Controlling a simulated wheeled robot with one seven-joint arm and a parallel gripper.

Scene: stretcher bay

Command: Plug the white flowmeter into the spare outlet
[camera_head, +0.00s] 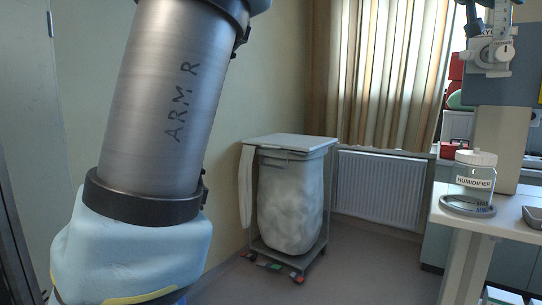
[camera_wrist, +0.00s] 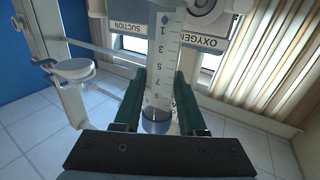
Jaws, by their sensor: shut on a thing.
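My gripper (camera_wrist: 160,85) is shut on a clear flowmeter tube (camera_wrist: 162,60) with a white numbered scale. The tube stands between the two green fingers, with a bluish rounded end close to the palm. Its far end overlaps a pale panel with a SUCTION label (camera_wrist: 128,25) and an OXYGEN label (camera_wrist: 201,41). The outlet openings are not clear, and I cannot tell whether the tube touches the panel.
In the head view, a white fitting with a scale (camera_head: 490,52) is on the blue-grey panel at top right. A humidifier jar (camera_head: 474,174) stands on the white table (camera_head: 490,217). A lidded bag trolley (camera_head: 290,200) stands by the wall. A white round holder (camera_wrist: 73,68) is left of my gripper.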

